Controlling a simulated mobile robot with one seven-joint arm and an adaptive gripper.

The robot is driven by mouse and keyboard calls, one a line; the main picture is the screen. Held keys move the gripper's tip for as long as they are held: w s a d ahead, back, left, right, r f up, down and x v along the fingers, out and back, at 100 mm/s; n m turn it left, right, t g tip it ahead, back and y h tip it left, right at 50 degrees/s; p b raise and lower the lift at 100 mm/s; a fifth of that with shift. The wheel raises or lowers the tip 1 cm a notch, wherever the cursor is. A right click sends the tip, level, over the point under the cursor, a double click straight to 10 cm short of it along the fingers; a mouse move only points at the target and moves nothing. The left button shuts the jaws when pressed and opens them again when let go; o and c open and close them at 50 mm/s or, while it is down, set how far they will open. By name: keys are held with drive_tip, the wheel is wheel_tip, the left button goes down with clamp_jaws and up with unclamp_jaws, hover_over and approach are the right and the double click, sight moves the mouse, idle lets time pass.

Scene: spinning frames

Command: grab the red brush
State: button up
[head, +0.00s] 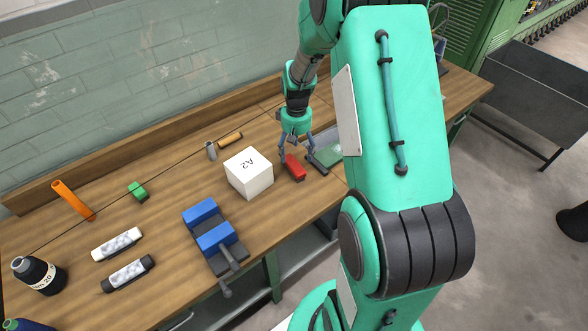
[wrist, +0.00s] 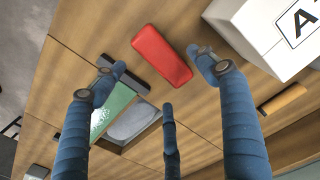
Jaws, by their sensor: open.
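The red brush (head: 294,167) lies on the wooden workbench, just right of a white box marked A2. In the wrist view the red brush (wrist: 161,54) is a plain rounded red block lying on the wood ahead of the fingertips. My gripper (head: 298,158) is open just above the bench, close to the brush. In the wrist view its blue fingers (wrist: 160,85) are spread wide, with nothing between them. One fingertip shows near the brush's right end; I cannot tell whether it touches.
The white box (head: 249,173) stands close left of the brush. A green-and-grey tray-like item (head: 328,156) lies close right. A brick wall rises behind the bench.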

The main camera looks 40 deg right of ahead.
sight(296, 162)
drive_tip(key=shift+f, duration=1)
drive_tip(key=shift+d+f+b, duration=0.1)
drive_tip(key=shift+f+b, duration=0.5)
drive_tip(key=shift+f, duration=2)
drive_tip(key=c, duration=1.3)
drive_tip(key=shift+r, duration=0.2)
